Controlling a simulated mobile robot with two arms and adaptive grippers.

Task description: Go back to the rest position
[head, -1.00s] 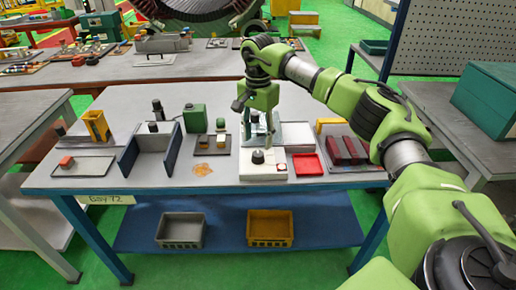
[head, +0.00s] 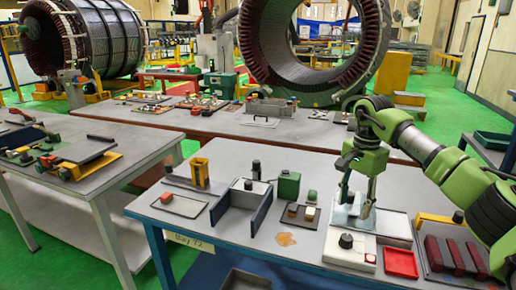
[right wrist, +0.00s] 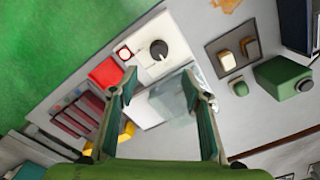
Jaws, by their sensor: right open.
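In the right wrist view the right gripper (right wrist: 163,92) also shows spread, with the white device (right wrist: 160,55) and a pale clear plate (right wrist: 168,100) beyond and between the fingers. I cannot tell how far its tips are above the table. My left gripper is not in view.
A red tray (head: 401,263) and dark red blocks (head: 455,257) lie right of the white device. A green box (head: 289,184) and a grey-blue holder (head: 245,198) stand to the left. A side table (head: 150,145) is at left. Large stators (head: 255,40) stand behind.

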